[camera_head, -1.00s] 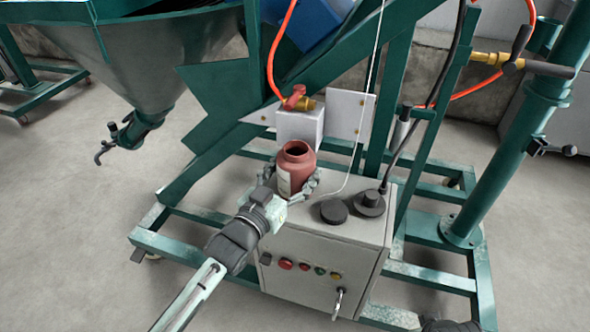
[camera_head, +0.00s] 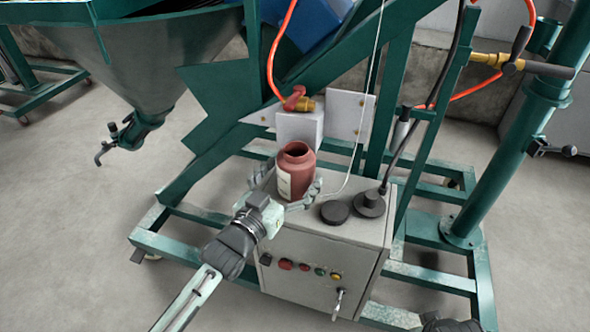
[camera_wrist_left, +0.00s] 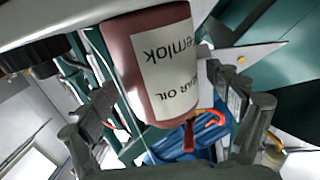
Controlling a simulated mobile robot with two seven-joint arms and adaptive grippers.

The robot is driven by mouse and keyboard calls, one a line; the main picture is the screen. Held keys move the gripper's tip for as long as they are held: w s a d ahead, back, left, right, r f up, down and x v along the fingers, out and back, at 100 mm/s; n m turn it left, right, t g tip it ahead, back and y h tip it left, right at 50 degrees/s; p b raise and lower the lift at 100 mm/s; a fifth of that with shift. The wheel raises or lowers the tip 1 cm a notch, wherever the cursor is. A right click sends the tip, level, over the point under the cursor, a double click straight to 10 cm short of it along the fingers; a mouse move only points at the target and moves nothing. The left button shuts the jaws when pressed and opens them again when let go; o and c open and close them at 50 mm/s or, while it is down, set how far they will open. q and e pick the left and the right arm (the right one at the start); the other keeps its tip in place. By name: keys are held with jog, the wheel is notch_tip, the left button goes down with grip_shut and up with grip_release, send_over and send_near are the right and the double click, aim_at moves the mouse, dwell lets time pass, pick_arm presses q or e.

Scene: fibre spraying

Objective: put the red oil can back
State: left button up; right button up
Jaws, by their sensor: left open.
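The red oil can (camera_head: 297,170) stands upright and uncapped on top of the grey control box (camera_head: 338,232). Its white label shows on its left side in the head view. My left gripper (camera_head: 285,187) is open, with one finger on each side of the can. In the left wrist view the can (camera_wrist_left: 122,62) shows with its label, between the spread fingers of the gripper (camera_wrist_left: 175,125). I cannot tell whether a finger touches it. A black round cap (camera_head: 334,211) lies on the box right of the can. Only a dark part of my right arm shows at the bottom right.
A black knob-like fitting with a cable (camera_head: 370,203) sits right of the cap. A white block (camera_head: 299,127) with a red valve (camera_head: 297,99) stands behind the can. The green frame (camera_head: 185,230) surrounds the box. Free floor (camera_head: 70,230) lies at left.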

pick_arm(q)
jog(key=v, duration=1)
jog(key=s+a+f+n+g+y, duration=0.1)
jog(key=a+f+g+y, duration=0.15)
jog(key=a+f, duration=0.3)
jog(key=s+a+f+n+g+y, duration=0.1)
jog(key=s+a+f+g+y, duration=0.1)
jog(key=a+f+y, duration=0.4)
jog(key=s+a+f+n+g+y, duration=0.1)
jog(key=s+a+f+n+g, duration=0.1)
jog(key=s+a+f+g, duration=0.6)
jog(key=s+a+f, duration=0.2)
jog(key=s+f, duration=0.2)
jog(key=s, duration=0.3)
jog(key=shift+s+f+y, duration=0.2)
jog(key=shift+f+y, duration=0.1)
jog(key=shift+y, duration=0.05)
pick_arm(e)
jog(key=shift+a, duration=0.15)
pick_arm(q)
jog(key=shift+d, duration=0.1)
pick_arm(e)
jog(key=shift+s+a+f, duration=0.1)
jog(key=shift+s+f, duration=0.15)
jog(key=shift+s, duration=0.25)
